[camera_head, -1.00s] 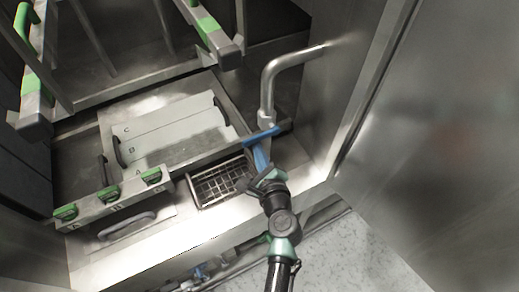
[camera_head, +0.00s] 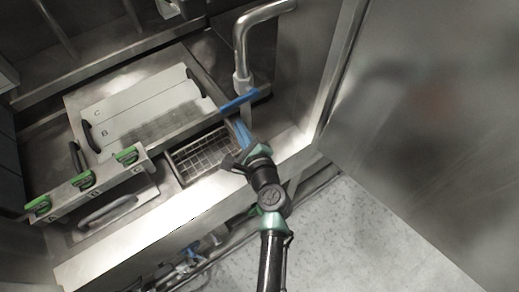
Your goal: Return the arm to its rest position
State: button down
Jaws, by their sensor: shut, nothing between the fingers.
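My arm comes up from the bottom edge, with a dark and green wrist. My gripper (camera_head: 238,161) is at its upper end, small and dark, and shut with nothing held. It is over the front ledge of the washer, at the right end of the wire basket (camera_head: 205,153). A blue bar (camera_head: 240,102) lies across below the bent steel pipe (camera_head: 242,55). A narrow blue piece (camera_head: 243,134) shows between the bar and my gripper. I cannot tell whether my gripper touches it.
A white lettered panel (camera_head: 135,105) with dark handles lies at the left. Green latches (camera_head: 83,179) sit along a steel bar in front of it. A large steel panel (camera_head: 420,130) stands at the right. Speckled floor (camera_head: 340,240) is clear at the lower right.

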jog(key=s+d+r, duration=0.3)
jog(key=s+d, duration=0.2)
jog(key=s, duration=0.2)
jog(key=shift+d+r+b, duration=0.15)
jog(key=shift+b, duration=0.3)
jog(key=w+r+n+t+h+b, duration=0.1)
jog(key=w+r+n+t, duration=0.2)
jog(key=r+n, duration=0.8)
jog(key=w+r+n+t+b, duration=0.1)
jog(key=w+r+n+t, duration=0.25)
jog(key=r, duration=1.55)
jog(key=s+r+n+t+h, duration=0.1)
jog(key=s+r, duration=0.3)
jog(key=r, duration=0.4)
jog(key=s+r+n+t+h+b, duration=0.1)
jog(key=s+r+n+t+h, duration=0.1)
jog(key=r, duration=0.6)
jog(key=s+r+n+t+h, duration=0.2)
jog(key=s+r+n+t, duration=0.2)
jog(key=s+r, duration=0.4)
jog(key=shift+d+r+n+b, duration=0.25)
jog(key=shift+r+n+b, duration=0.1)
jog(key=shift+n, duration=0.1)
